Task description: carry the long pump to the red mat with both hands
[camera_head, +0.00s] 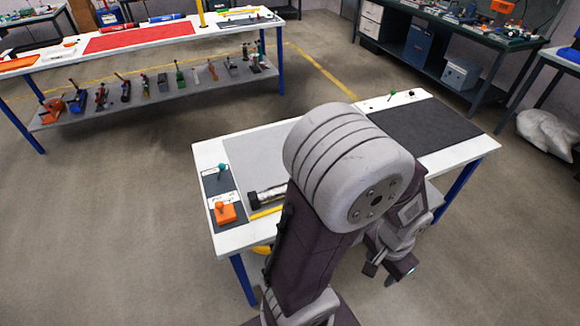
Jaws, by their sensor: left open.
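The red mat (140,36) lies flat on the long white table at the back left. On the near white table, a black and silver cylinder end (267,195) shows beside my arm; it looks like part of the long pump, and the rest is hidden behind the arm. My left arm crosses the middle of the view. My left gripper (388,270) hangs at the near table's front side, right of the arm, with its fingers apart and nothing seen between them. It is well away from the visible cylinder end. My right gripper does not show.
The near table (205,155) also holds a dark mat (425,130), a yellow bar (265,212) and an orange block (226,212). Several tools stand on the back table's lower shelf (150,112). A workbench (450,50) stands at the back right. Floor between the tables is clear.

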